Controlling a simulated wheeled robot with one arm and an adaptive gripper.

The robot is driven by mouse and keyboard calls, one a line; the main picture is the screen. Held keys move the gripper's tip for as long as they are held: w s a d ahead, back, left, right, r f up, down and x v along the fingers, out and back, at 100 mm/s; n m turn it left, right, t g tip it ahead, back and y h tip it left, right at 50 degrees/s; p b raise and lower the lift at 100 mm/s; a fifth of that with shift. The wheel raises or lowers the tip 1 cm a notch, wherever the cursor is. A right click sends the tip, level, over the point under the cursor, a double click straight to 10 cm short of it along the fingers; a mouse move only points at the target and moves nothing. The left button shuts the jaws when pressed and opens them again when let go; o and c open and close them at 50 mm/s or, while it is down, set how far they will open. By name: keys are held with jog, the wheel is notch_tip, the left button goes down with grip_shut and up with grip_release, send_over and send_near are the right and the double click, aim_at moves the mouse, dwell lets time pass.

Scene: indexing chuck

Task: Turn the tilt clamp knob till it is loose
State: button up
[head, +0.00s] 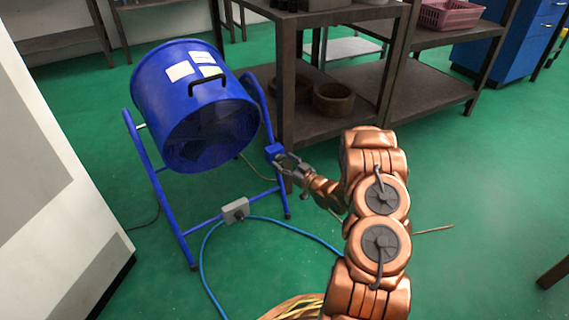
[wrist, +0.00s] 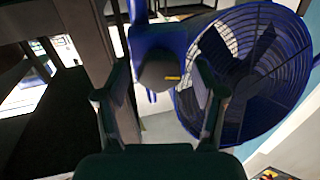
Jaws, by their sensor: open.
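A blue drum fan (head: 196,105) is tilted in a blue tube stand (head: 153,185); its grille (wrist: 250,75) fills the right of the wrist view. The tilt clamp knob (wrist: 158,72) is a dark round knob with a small yellow mark, in front of a blue bracket on the stand. In the head view the bracket (head: 273,152) is at the stand's right side, and the knob is hard to make out there. My gripper (head: 288,161) is at the bracket. In the wrist view my gripper (wrist: 163,75) is open, with one finger on either side of the knob; contact is not clear.
A dark metal shelf unit (head: 290,95) stands close behind and right of the gripper; its post (wrist: 95,50) is left of the fingers. A grey box (head: 236,210) sits on the stand's lower bar. A blue cable (head: 203,262) lies on the green floor.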

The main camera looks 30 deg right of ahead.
jog(key=shift+c, duration=0.3)
jog(key=c, duration=1.1)
jog(key=shift+o, duration=0.2)
